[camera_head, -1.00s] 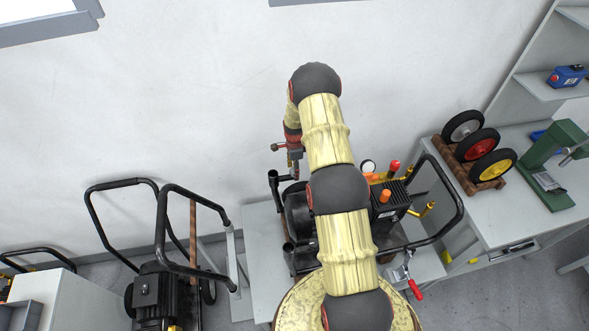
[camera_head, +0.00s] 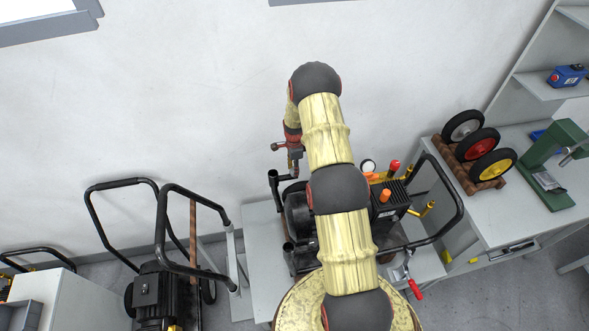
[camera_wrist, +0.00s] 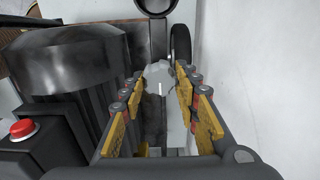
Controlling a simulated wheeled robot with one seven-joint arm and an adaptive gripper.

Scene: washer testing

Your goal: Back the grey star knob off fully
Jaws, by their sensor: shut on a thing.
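The grey star knob (camera_wrist: 160,88) is in the middle of the wrist view, with a pale line on its face. My gripper (camera_wrist: 160,82) has its two worn yellow fingers on either side of the knob and is shut on it. In the head view my gripper (camera_head: 294,163) points down at the left rear of the washer (camera_head: 298,216) on the bench. The knob is hidden there, and its thread cannot be seen.
A dark motor housing (camera_wrist: 70,65) and a red button (camera_wrist: 22,129) lie close left of my fingers. The white wall (camera_wrist: 260,70) is to the right. In the head view, a black tube frame (camera_head: 460,205) and three wheels (camera_head: 478,150) are to the right.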

